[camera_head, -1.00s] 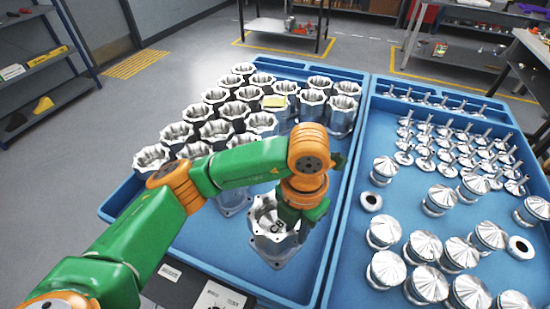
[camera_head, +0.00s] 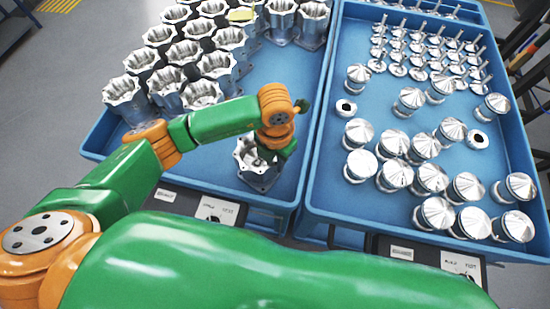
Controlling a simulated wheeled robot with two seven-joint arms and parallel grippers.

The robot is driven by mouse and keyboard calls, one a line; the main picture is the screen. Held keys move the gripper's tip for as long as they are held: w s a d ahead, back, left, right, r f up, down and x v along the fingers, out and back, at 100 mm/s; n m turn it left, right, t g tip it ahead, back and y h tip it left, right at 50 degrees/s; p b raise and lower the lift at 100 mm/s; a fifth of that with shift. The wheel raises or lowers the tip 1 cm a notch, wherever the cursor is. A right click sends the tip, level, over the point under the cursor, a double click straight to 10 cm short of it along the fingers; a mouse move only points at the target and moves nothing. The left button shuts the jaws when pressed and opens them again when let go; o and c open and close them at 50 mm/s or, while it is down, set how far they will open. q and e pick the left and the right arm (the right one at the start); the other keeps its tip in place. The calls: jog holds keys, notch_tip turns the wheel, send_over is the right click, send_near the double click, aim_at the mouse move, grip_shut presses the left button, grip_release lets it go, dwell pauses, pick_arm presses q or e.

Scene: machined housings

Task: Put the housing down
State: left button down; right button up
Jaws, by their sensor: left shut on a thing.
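The housing (camera_head: 251,171), a silver machined part with a square flanged base, is upright in the front right corner of the left blue tray (camera_head: 118,150). My left gripper (camera_head: 271,156) is at its upper right side and shut on it. The orange wrist and green hand hide part of the housing and most of the jaws. I cannot tell whether the base touches the tray floor. My right gripper is not in view.
Several other housings (camera_head: 124,98) stand in rows at the left and back of the tray. The tray floor right of them is bare. A right blue tray (camera_head: 322,160) holds several silver cone-topped parts (camera_head: 396,174) and small stemmed parts. My large green arm link crosses the front.

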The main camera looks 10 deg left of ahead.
pick_arm(q)
jog(key=c, duration=0.8)
grip_release()
jog(key=shift+f, duration=0.1)
jog(key=shift+o, duration=0.2)
jog(key=shift+r, duration=0.35)
notch_tip(320, 180, up, 12)
jog(key=b, duration=0.1)
jog(key=shift+f, duration=0.15)
